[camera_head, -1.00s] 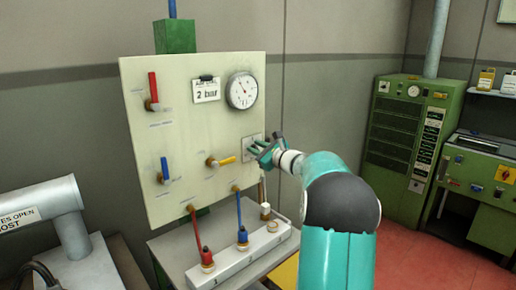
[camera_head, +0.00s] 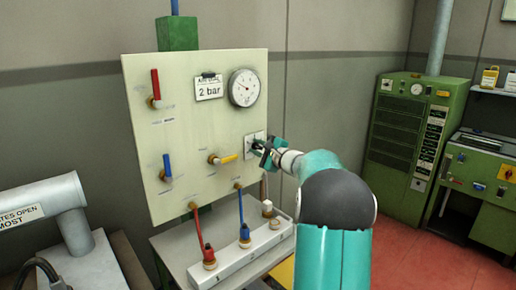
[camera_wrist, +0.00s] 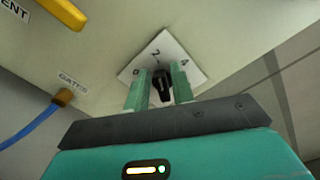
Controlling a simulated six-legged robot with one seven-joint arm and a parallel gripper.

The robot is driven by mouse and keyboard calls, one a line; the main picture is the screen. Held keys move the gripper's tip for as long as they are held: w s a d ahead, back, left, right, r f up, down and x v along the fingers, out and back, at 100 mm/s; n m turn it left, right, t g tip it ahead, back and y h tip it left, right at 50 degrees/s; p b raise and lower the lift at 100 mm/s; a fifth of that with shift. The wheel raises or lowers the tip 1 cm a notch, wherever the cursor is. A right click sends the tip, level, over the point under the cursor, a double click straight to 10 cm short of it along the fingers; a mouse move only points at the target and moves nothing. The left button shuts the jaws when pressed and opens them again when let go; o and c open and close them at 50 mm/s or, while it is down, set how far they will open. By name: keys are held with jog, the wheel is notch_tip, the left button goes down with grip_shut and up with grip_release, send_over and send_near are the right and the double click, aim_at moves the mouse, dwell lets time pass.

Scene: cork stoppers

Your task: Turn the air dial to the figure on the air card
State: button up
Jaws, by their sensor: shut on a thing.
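The air dial is a black knob (camera_wrist: 161,88) on a white square plate marked 0, 2 and 4 (camera_wrist: 178,52). In the head view the plate (camera_head: 250,143) is at the lower right of the cream panel. My gripper (camera_wrist: 158,88) is shut on the knob, its green fingers on either side. The knob's far end faces roughly toward the 2; the exact setting is hard to tell. The air card (camera_head: 209,88) reads 2 bar and hangs at the panel's top. A round gauge (camera_head: 244,88) is beside it; its reading is too small to tell.
The cream panel (camera_head: 200,130) also bears a red lever (camera_head: 155,84), a blue lever (camera_head: 167,165) and a yellow lever (camera_head: 227,159). Red and blue hoses run to a white block (camera_head: 238,262) below. A grey pipe (camera_head: 45,205) stands at left.

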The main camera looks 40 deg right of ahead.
dwell(0.3)
jog(key=o, duration=0.7)
jog(key=shift+o, duration=0.2)
jog(key=s, duration=1.3)
jog(key=shift+s+d, duration=0.25)
jog(key=shift+s, duration=0.15)
jog(key=shift+a, duration=0.1)
